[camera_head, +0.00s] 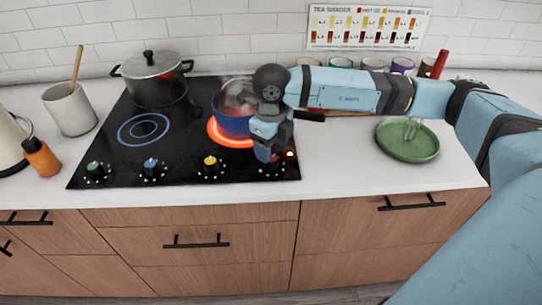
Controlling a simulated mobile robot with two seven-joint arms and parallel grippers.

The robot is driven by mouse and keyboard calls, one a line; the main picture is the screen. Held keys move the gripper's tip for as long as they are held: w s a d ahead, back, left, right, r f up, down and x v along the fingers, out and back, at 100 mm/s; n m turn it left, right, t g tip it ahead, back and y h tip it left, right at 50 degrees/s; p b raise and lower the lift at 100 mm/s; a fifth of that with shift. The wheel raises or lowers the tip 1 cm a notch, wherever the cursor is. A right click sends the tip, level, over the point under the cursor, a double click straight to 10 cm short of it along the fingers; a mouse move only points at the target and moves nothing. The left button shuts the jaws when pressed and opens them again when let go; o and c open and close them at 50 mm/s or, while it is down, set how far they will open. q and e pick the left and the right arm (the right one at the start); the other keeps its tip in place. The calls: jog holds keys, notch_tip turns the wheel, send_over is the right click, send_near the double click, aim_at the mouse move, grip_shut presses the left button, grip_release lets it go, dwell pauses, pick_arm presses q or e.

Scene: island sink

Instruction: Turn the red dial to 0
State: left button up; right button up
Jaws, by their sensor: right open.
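The red dial (289,155) sits at the front right corner of the black cooktop, and most of it is hidden behind my right gripper. My right gripper (268,152) is open and points down at that corner, very close to the dial. I cannot tell whether it touches the dial. The dial's setting cannot be read. A green dial (95,168), a blue dial (151,165) and a yellow dial (210,162) stand in the same row to the left. My left gripper is out of view.
A blue pot (232,122) steams on a glowing red burner (213,134) just behind my right gripper. A lidded pot (152,78) stands at the back left. A green plate (408,152) with a whisk lies right of the cooktop. The counter's front edge is clear.

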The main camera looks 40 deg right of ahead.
aim_at(272, 164)
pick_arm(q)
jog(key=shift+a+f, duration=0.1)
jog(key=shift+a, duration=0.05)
pick_arm(e)
jog(key=shift+f, duration=1.9)
jog(key=c, duration=0.9)
pick_arm(q)
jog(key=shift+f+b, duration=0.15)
jog(key=shift+b, duration=0.15)
pick_arm(e)
jog(key=shift+n, duration=0.3)
